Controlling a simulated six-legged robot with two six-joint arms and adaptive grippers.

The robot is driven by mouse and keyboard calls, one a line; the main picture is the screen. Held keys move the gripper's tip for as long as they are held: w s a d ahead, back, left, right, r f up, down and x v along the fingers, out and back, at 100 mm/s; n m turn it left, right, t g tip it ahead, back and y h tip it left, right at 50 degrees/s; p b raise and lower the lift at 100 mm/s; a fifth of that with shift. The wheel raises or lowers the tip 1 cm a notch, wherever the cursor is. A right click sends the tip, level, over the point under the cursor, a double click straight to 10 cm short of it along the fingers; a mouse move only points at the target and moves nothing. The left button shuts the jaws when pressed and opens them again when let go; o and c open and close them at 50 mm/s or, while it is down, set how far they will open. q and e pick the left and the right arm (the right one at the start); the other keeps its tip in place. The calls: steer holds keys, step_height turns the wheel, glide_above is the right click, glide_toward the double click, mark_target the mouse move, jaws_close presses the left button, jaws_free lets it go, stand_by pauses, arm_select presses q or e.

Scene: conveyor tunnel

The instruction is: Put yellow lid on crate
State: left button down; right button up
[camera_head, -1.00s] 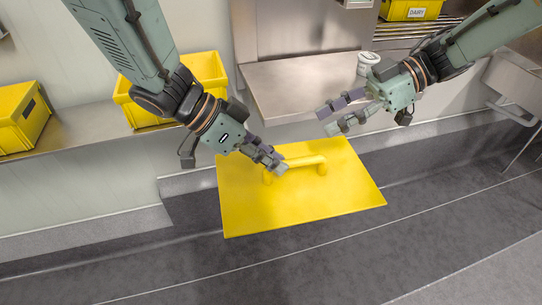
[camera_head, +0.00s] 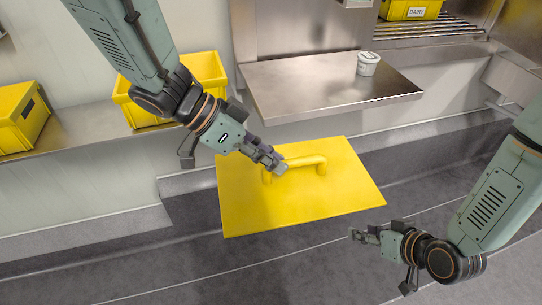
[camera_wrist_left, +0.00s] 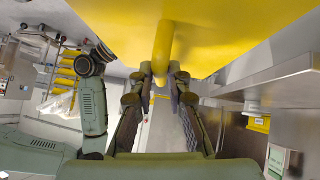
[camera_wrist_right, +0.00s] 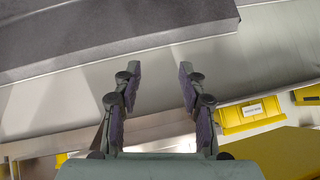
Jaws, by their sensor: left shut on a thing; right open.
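The yellow lid (camera_head: 300,205) is a flat plate with a raised bar handle (camera_head: 305,161), seen in the middle of the head view. My left gripper (camera_head: 281,167) is shut on the left end of the handle. The left wrist view shows its fingers on either side of the yellow handle (camera_wrist_left: 164,45). My right gripper (camera_head: 355,236) is at the lid's lower right, apart from it. In the right wrist view its fingers (camera_wrist_right: 160,80) are spread with nothing between them. Yellow crates stand on the left shelf, one (camera_head: 205,68) behind my left arm and one (camera_head: 22,120) at the far left.
A metal shelf (camera_head: 300,85) at the back holds a white tub (camera_head: 368,63). A yellow crate labelled DAIRY (camera_head: 412,9) sits on rollers at the top right. The grey floor in front of the lid is clear.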

arm_select(q)
steer(key=shift+d, duration=0.1)
steer(key=c, duration=1.8)
jaws_free()
jaws_close()
arm_select(e)
steer(key=s+d+f+m+g+h, duration=0.1)
steer(key=s+f+g+h, duration=0.1)
steer(key=s, duration=1)
steer(key=s+d+f+m+g+h, duration=0.1)
steer(key=s+g, duration=0.4)
steer(key=s, duration=0.7)
steer(key=shift+d+f+m+g+h, duration=0.45)
steer(key=shift+f+h, duration=0.35)
steer(key=shift+f, duration=0.6)
